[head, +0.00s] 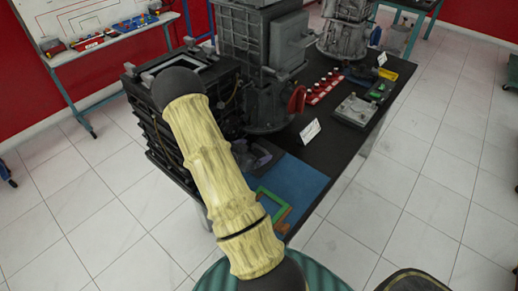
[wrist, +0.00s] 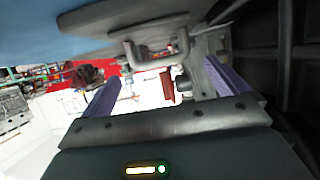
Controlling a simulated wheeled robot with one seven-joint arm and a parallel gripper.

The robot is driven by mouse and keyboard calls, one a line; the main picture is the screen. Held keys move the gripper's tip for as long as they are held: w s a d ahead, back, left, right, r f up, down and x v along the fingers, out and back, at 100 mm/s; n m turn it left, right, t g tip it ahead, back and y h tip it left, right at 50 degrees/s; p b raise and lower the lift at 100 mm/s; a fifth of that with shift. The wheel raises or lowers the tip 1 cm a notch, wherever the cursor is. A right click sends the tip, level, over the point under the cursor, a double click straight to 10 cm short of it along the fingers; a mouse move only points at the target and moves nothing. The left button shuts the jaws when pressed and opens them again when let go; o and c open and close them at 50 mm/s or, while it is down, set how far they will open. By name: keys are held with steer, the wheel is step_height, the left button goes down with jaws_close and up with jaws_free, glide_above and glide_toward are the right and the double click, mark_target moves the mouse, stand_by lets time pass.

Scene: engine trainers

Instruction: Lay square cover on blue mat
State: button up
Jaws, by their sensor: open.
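The square cover (wrist: 120,18) is a grey slab with a U-shaped handle (wrist: 155,58), seen in the wrist view, where the picture is turned over. It lies flat against a blue surface (wrist: 30,35), which looks like the blue mat (head: 303,182); I cannot tell full contact. My gripper (wrist: 163,72) is open, with its purple fingers apart on either side of the handle. In the head view, my arm hides most of the gripper and the cover; a purple finger (head: 262,158) shows beside the arm.
A green square outline (head: 280,207) and an orange-brown strip (head: 286,216) lie at the mat's near edge. A large dark engine block (head: 258,50) stands behind.

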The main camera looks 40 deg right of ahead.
steer(key=v, duration=0.8)
